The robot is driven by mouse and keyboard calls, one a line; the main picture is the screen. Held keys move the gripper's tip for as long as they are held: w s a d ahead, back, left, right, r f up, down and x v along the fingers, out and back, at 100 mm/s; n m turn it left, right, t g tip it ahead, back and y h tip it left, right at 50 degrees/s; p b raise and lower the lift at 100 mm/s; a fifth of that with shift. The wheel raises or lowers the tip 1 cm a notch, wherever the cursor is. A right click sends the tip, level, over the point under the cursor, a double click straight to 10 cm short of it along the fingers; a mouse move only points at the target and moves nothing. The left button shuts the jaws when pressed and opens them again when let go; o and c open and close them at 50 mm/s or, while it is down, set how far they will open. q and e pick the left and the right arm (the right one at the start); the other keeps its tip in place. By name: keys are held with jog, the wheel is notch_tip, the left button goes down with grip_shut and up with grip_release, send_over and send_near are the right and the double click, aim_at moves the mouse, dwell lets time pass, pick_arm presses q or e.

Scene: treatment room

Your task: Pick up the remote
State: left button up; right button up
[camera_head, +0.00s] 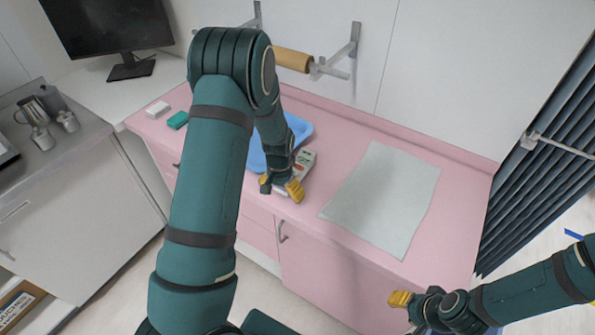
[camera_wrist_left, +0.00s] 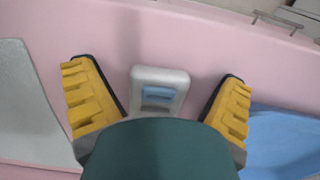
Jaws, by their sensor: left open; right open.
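The remote (camera_head: 304,161) is a light grey handset lying on the pink counter (camera_head: 330,143), partly hidden behind my left gripper (camera_head: 280,187) in the head view. In the left wrist view the remote (camera_wrist_left: 160,78) shows its rounded end and a blue patch, with my dark wrist covering its lower part. My left gripper (camera_wrist_left: 156,76) is open, with one yellow finger on either side of the remote and a gap on both sides. My right gripper (camera_head: 405,300) is open and empty, low at the right, away from the counter top.
A pale sheet (camera_head: 385,200) covers the counter to the right. A green box (camera_head: 178,120) and a white box (camera_head: 158,108) stand at the left. A wall-mounted roll holder (camera_head: 292,59) is behind.

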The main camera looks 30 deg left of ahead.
pick_arm(q)
jog(key=c, duration=1.4)
